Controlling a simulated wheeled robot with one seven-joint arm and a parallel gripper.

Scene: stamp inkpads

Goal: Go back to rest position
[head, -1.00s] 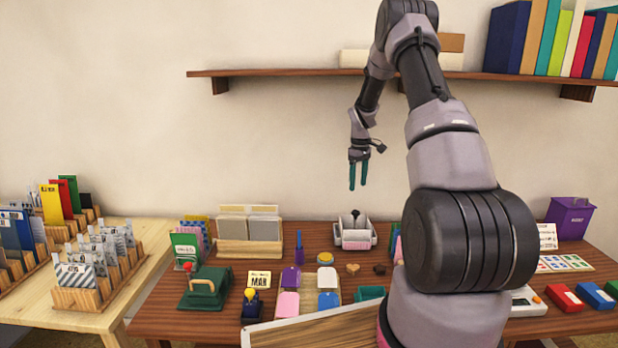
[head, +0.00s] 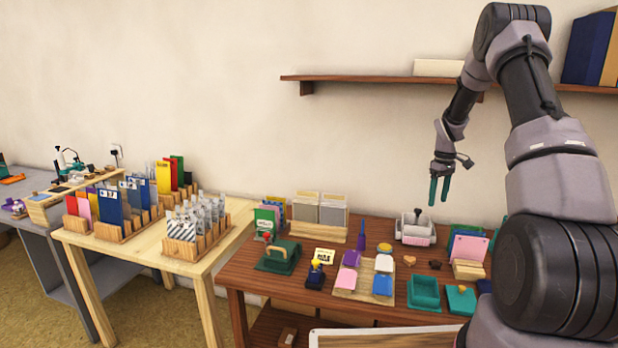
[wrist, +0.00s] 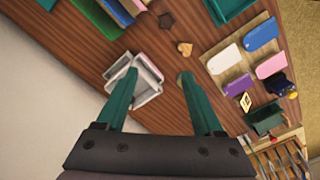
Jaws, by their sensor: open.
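My gripper (head: 439,189) hangs in the air above the back of the dark wooden table (head: 245,272), in front of the wall, with its green fingers pointing down. In the wrist view my gripper (wrist: 161,103) is open, with nothing between its fingers. A white box-like holder (head: 415,232) stands on the table below it; in the wrist view the holder (wrist: 150,88) shows by the left finger, well below it. My arm reaches up on the right side of the head view and bends down to the gripper.
A wall shelf (head: 370,81) runs behind my arm. A light table (head: 212,262) with card racks and a grey desk (head: 45,242) stand left.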

